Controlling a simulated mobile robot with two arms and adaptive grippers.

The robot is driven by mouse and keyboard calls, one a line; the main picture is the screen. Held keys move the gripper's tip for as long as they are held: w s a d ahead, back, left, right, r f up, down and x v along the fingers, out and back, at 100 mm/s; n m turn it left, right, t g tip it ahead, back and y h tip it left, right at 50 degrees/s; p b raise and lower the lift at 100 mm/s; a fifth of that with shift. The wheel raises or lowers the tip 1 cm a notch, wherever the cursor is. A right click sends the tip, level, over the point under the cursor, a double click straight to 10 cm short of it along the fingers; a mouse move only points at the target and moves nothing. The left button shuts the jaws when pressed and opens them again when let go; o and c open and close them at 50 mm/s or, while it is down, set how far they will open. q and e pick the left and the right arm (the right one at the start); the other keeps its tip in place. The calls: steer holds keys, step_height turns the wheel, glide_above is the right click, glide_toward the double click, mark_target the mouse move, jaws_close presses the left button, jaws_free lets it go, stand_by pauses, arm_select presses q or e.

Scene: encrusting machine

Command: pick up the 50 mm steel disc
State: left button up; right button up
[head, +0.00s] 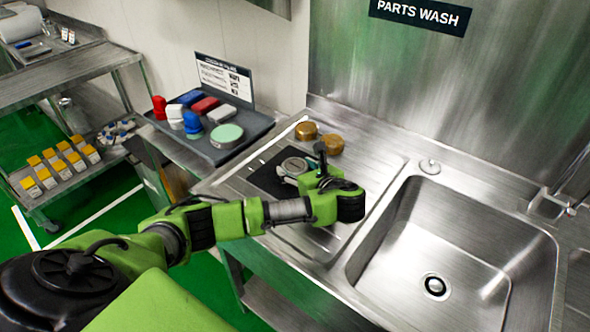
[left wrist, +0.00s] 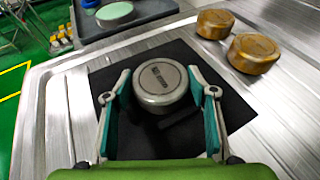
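The steel disc (left wrist: 160,86) is a round grey metal piece with dark lettering on top. It lies on a black mat (left wrist: 236,104) on the ribbed drainboard. In the head view the disc (head: 294,166) is partly hidden by my left gripper (head: 289,174). In the left wrist view my left gripper (left wrist: 160,112) is open, with one teal-padded finger on each side of the disc. A gap shows between the fingers and the disc's sides. My right gripper is in neither view.
Two brass discs (head: 306,131) (head: 331,144) stand behind the mat on the drainboard. A deep sink (head: 400,240) lies to the right. A dark tray (head: 226,152) at the back left holds colored items and a green-topped disc (head: 226,136).

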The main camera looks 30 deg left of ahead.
arm_select(q)
steer(key=c, duration=0.6)
steer(key=shift+r, duration=0.15)
